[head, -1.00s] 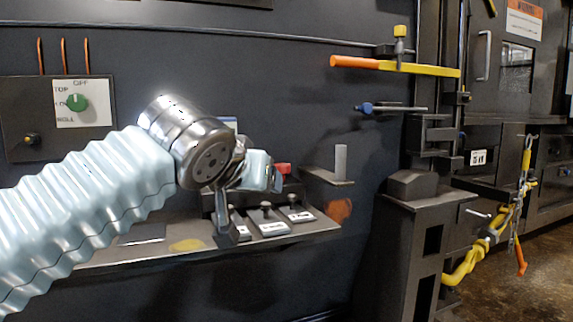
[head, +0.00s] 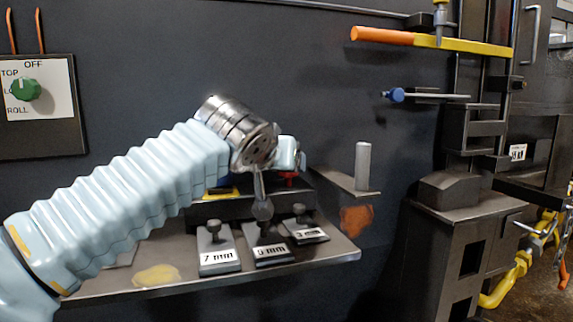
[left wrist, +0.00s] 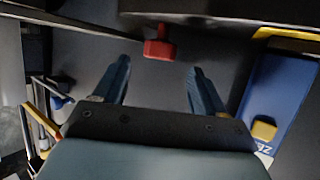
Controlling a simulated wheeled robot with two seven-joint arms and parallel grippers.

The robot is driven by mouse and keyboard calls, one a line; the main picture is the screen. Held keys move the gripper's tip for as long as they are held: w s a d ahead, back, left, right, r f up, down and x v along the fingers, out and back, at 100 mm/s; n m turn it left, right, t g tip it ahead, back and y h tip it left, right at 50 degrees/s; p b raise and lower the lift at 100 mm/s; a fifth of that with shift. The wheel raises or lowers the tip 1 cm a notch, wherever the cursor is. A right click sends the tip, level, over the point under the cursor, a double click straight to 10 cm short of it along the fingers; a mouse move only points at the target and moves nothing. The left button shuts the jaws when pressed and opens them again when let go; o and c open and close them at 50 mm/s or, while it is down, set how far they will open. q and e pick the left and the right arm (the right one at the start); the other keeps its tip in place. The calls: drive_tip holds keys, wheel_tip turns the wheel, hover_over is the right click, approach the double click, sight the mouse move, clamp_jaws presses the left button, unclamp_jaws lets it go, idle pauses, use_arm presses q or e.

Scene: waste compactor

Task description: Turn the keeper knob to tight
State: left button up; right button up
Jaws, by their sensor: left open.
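A red knob (head: 288,179) shows behind and below my left gripper (head: 280,158) in the head view, on a dark block above the shelf. In the left wrist view the red knob (left wrist: 160,44) stands ahead of the gap between the two blue-grey fingers of my left gripper (left wrist: 158,72). The fingers are apart with nothing between them, and the knob looks clear of both. In the head view my wrist hides part of the knob and block. No readable "keeper" or "tight" mark shows. My right gripper is in neither view.
The shelf (head: 180,277) carries gauge plates marked 7 mm (head: 219,261), 6 mm (head: 272,253) and 3 mm (head: 307,232). A grey post (head: 362,165) stands right of them. A blue-knobbed rod (head: 394,95) and an orange-yellow handle (head: 430,40) are further right. A blue box (left wrist: 275,95) is at right in the wrist view.

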sight(288, 175)
use_arm(q)
drive_tip(key=x, duration=0.5)
drive_tip(key=shift+w+f+p, duration=0.1)
drive_tip(key=shift+w+p, duration=0.05)
drive_tip(key=shift+p, duration=0.15)
drive_tip(key=c, duration=1)
drive_tip(key=shift+a+r+m+h+p, duration=0.15)
drive_tip(key=shift+r+m+h+p, duration=0.05)
drive_tip(key=shift+m+h+p, duration=0.4)
drive_tip(key=shift+c, duration=0.2)
drive_tip(key=shift+f+m+g+h+p, duration=0.15)
drive_tip(key=shift+m+g+h+p, duration=0.35)
drive_tip(key=shift+m+h+p, duration=0.15)
